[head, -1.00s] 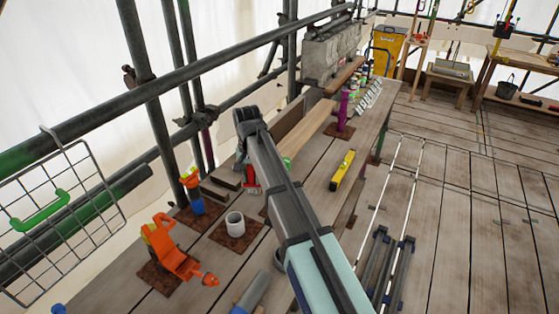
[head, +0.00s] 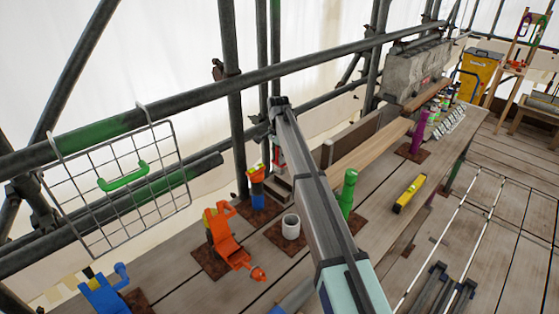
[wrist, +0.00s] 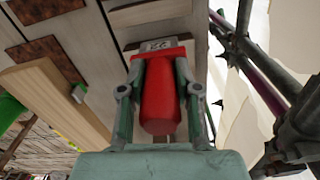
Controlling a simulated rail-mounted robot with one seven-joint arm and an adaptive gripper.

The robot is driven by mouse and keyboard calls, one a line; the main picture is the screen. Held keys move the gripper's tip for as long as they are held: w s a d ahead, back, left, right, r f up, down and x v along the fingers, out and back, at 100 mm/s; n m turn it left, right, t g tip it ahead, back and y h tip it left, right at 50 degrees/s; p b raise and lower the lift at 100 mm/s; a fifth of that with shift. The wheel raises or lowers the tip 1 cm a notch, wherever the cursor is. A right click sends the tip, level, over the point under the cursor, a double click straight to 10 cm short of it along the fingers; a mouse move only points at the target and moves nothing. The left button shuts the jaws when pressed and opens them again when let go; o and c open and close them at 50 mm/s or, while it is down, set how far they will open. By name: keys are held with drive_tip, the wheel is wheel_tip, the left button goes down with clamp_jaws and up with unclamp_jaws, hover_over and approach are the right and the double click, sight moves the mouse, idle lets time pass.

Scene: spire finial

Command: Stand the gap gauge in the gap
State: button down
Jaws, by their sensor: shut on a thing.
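The gap gauge shows in the wrist view as a red handle (wrist: 160,100) with a grey marked plate (wrist: 160,44) at its far end. My gripper (wrist: 158,75) is shut on the red handle, one finger on each side. In the head view, my gripper (head: 278,148) is over the back edge of the bench, with a bit of red below it. I cannot tell which space is the gap, or whether the plate touches anything.
A white cup (head: 291,226), an orange tool (head: 228,235), a blue-and-orange item (head: 257,187) and a green bottle (head: 348,193) stand on the bench around my arm. A yellow level (head: 409,194) lies to the right. Scaffold rails (head: 200,85) run behind.

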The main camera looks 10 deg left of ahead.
drive_tip(key=shift+f+b, duration=1.75)
drive_tip(key=shift+f, duration=3)
drive_tip(key=c, duration=0.7)
unclamp_jaws()
